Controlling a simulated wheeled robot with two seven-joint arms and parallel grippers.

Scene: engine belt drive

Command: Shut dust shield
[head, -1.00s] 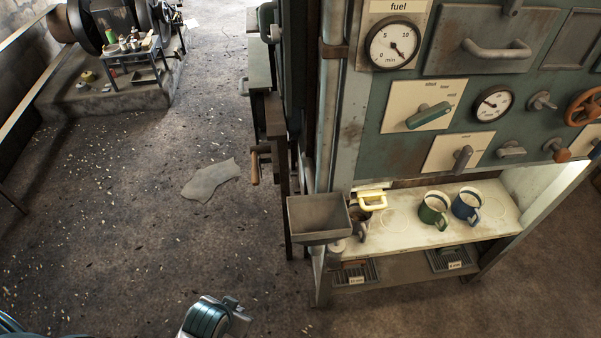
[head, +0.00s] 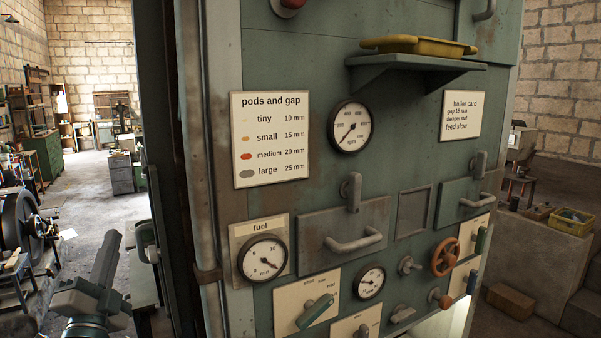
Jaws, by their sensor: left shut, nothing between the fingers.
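My left gripper (head: 112,242) is at the lower left, pointing up and away from me. It is shut and empty, apart from the green machine cabinet. My right gripper is not in view. I cannot pick out the dust shield with certainty. The engine's dark wheel (head: 22,226) stands at the left edge, beyond my left gripper and partly cut off by the frame.
The green cabinet (head: 400,115) fills the middle, with gauges, handles and a fuel dial (head: 262,258). A yellow tray (head: 420,46) sits on its shelf. A green handle (head: 147,243) juts from its left side. Open floor (head: 92,190) lies at the left.

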